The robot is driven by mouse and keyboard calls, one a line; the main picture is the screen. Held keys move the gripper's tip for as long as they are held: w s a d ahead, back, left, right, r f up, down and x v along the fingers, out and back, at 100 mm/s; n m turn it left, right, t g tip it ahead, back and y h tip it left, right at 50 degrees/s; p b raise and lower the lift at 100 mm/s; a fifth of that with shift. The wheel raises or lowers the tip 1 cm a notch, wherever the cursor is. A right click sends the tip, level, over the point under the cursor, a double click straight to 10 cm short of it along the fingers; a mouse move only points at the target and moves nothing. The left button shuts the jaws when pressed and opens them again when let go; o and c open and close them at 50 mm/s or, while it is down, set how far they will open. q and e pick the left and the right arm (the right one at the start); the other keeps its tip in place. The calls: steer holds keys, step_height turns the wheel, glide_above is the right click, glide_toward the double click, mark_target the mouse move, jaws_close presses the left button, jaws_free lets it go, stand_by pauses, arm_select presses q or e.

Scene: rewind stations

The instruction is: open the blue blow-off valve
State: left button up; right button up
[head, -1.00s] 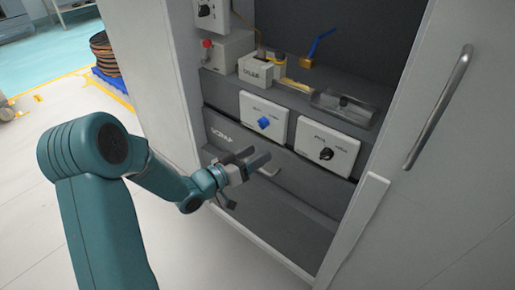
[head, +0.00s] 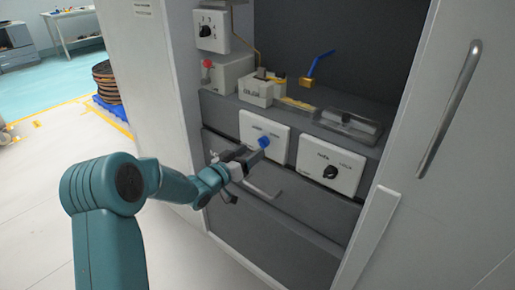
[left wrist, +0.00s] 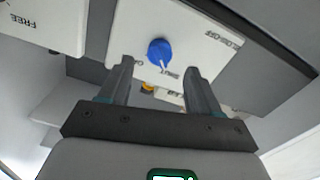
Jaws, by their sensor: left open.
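A blue knob (head: 264,141) sits on a white panel (head: 250,122) on the grey front of the cabinet. In the left wrist view the blue knob (left wrist: 160,50) has a white pointer mark near the word SHUT, and the panel lettering seems to read BLOW-OFF. My left gripper (head: 246,155) is open just in front of the knob. In the left wrist view its two fingers (left wrist: 160,70) stand to either side, short of the knob, with nothing between them. In the head view the fingers partly cover the knob's lower left. My right gripper is not in view.
A white panel with a black knob (head: 330,172) is to the right. A grey handle (head: 262,187) sticks out below. Behind are a brass valve with a blue lever (head: 318,67) and a red button (head: 207,64). The cabinet door (head: 440,170) borders the right side.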

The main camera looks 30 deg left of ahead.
mark_target(260, 145)
arm_select(q)
steer(key=w, duration=0.4)
steer(key=shift+w+d, duration=0.2)
steer(key=shift+w, duration=0.05)
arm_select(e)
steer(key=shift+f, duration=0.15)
arm_select(q)
steer(key=c, duration=1)
steer(key=shift+f+m+b, duration=0.1)
steer(key=shift+m+b, duration=8.35)
steer(key=shift+m, duration=0.55)
steer(key=shift+c, duration=0.2)
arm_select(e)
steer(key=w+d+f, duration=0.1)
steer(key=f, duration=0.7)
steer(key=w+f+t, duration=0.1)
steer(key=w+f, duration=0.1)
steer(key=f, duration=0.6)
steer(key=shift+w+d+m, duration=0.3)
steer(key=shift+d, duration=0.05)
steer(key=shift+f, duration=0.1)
